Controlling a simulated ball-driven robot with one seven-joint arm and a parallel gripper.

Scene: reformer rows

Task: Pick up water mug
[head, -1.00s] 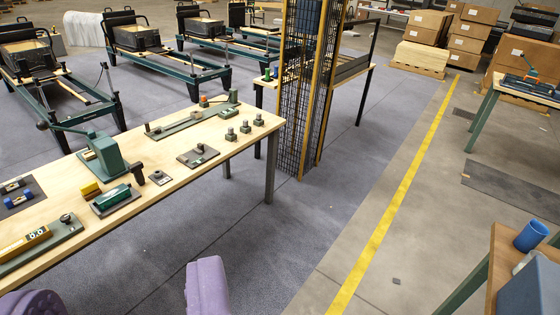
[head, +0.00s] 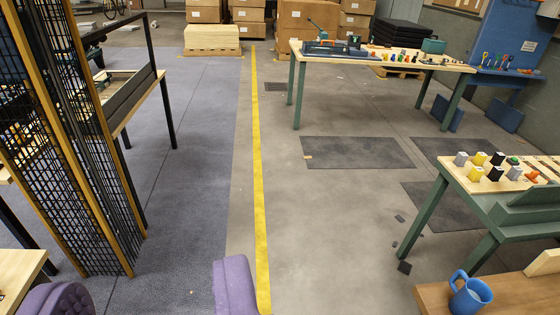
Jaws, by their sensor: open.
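A blue mug (head: 471,296) with a handle on its upper left side stands upright at the lower right, near the edge of a brown wooden bench top (head: 520,294). The frame's bottom edge cuts off the mug's base, and I cannot make out what is inside it. My gripper (head: 147,288) shows as two purple fingers at the lower left, wide apart and with nothing between them. It is well to the left of the mug, not touching it.
A green-legged table (head: 446,197) with small parts stands beyond the mug. A black mesh cage with yellow posts (head: 130,240) stands at left. Another workbench (head: 296,54) is at the back right. The floor around the yellow line (head: 257,170) is clear.

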